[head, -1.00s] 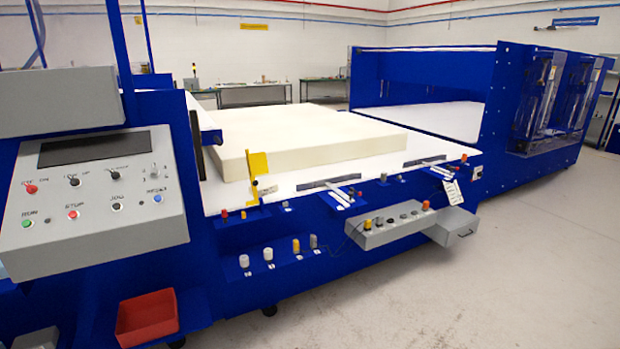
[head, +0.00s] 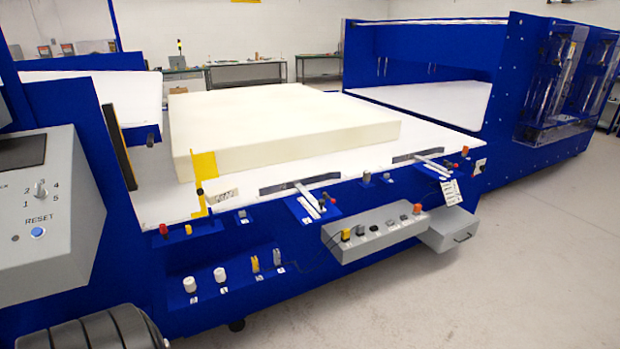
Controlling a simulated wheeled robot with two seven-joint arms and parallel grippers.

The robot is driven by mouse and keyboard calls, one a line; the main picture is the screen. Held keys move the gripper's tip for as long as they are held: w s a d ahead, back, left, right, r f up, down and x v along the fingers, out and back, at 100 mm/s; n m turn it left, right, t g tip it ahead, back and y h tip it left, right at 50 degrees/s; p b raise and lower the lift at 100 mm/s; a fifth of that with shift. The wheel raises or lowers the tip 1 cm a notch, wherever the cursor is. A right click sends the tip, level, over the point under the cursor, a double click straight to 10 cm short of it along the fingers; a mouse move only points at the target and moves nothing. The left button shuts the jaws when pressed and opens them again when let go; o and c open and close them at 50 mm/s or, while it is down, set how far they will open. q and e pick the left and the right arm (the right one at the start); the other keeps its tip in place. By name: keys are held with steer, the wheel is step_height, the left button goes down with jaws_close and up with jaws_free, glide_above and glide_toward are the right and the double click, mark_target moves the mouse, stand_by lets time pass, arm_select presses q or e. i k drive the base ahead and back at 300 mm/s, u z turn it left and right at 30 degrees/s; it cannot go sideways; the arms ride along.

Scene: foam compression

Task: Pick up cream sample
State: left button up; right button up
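A large cream foam block (head: 285,125) lies flat on the white bed (head: 410,148) of the blue machine. Two small white cylinders (head: 190,285) stand upright on a low blue shelf (head: 235,285) at the machine's front. Which piece is the cream sample, I cannot tell for certain. Neither of my grippers shows in the head view.
A grey control panel (head: 45,215) stands close at the left. A dark ribbed rounded part (head: 95,330) fills the bottom left corner. A grey button box (head: 375,233) and a drawer (head: 450,230) stick out from the front. The floor (head: 450,310) at the right is clear.

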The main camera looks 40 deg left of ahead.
mark_target(220, 192)
steer(key=z, duration=0.2)
steer(key=i, duration=1.65)
steer(key=u, duration=0.4)
steer(key=i, duration=0.9)
steer(key=u, duration=1.6)
steer(key=i, duration=0.7)
steer(key=u, duration=0.65)
